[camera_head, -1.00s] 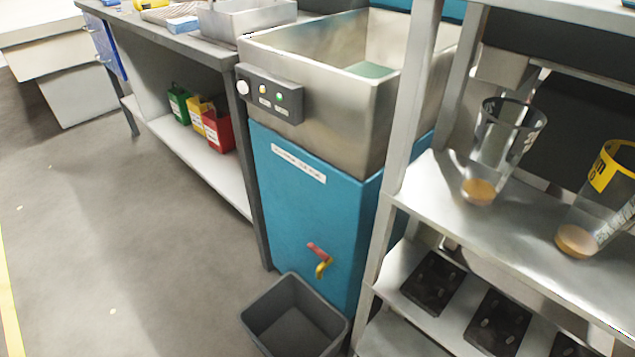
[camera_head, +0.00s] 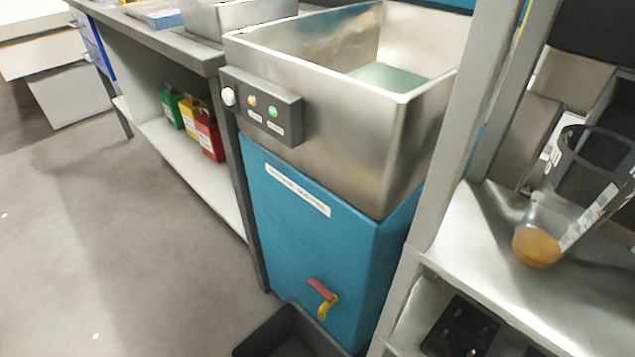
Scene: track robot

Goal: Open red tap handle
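The red tap handle (camera_head: 321,290) sits low on the front of a blue cabinet (camera_head: 300,235) under a steel sink basin. A yellow spout (camera_head: 327,308) curves down just below the handle. The handle slants down to the right across the top of the tap. Neither of my grippers shows in the head view.
A dark grey bin (camera_head: 285,335) stands on the floor below the tap, cut off by the lower edge. Open floor (camera_head: 120,270) lies to the left.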

